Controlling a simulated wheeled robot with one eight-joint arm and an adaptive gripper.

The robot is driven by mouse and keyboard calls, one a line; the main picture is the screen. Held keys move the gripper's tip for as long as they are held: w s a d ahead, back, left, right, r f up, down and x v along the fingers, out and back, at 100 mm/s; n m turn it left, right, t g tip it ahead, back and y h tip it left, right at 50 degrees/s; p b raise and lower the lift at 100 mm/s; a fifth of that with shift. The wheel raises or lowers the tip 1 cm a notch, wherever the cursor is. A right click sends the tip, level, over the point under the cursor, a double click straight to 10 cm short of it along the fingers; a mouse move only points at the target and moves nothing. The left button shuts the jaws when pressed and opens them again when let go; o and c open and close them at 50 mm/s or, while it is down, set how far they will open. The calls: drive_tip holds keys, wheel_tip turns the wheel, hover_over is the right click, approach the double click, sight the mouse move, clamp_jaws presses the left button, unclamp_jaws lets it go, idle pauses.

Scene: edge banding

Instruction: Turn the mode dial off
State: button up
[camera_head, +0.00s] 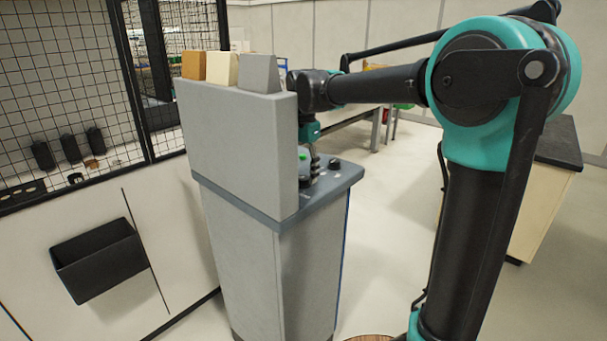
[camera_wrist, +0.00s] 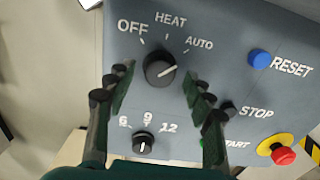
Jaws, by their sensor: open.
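The mode dial (camera_wrist: 160,68) is a round black knob on the grey control panel (camera_wrist: 230,22) in the wrist view. Its white mark points to the upper right, toward the AUTO label (camera_wrist: 199,43). The HEAT label (camera_wrist: 171,20) is above the dial and the OFF label (camera_wrist: 132,27) is to its upper left. My gripper (camera_wrist: 157,76) is open, with one dark finger on each side of the dial and a visible gap to it. In the head view my gripper (camera_head: 312,157) is over the console top (camera_head: 338,176), and the dial cannot be made out there.
A smaller knob (camera_wrist: 143,142) marked 6, 9, 12 is below the dial. To the right are a blue RESET button (camera_wrist: 261,59), a black STOP button (camera_wrist: 228,111) and a red emergency button (camera_wrist: 283,155). The console's tall grey back (camera_head: 238,140) stands beside my gripper.

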drive_tip(key=shift+f, duration=0.45)
drive_tip(key=c, duration=1.2)
drive_tip(key=shift+o, duration=0.2)
